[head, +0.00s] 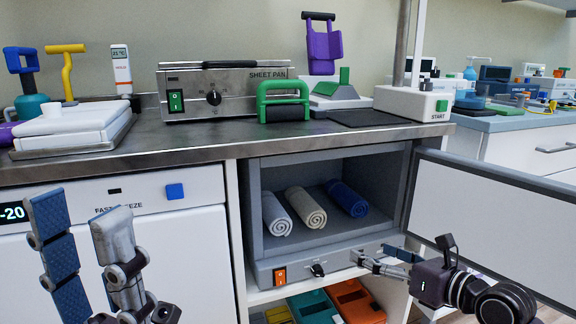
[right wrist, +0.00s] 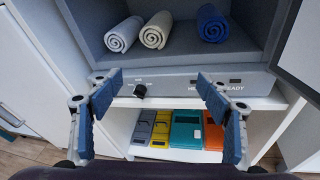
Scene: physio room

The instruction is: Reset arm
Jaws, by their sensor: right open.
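My left gripper (head: 77,215) stands upright at the lower left of the head view, in front of the white freezer drawer. Its two fingers are apart and nothing shows between them. My right gripper (head: 380,258) reaches in from the lower right, in front of the open warming cabinet. The right wrist view shows the same gripper (right wrist: 160,84) with its fingers spread and empty, over the cabinet's front panel (right wrist: 190,88). In the cabinet lie a white rolled towel (head: 277,214), a beige rolled towel (head: 305,208) and a blue rolled towel (head: 347,198).
The cabinet door (head: 500,215) stands open to the right, beside my right arm. The steel counter (head: 210,138) above bears a sheet pan heater (head: 225,92) and a green-handled press (head: 283,102). Coloured cases (right wrist: 187,128) lie on the shelf below.

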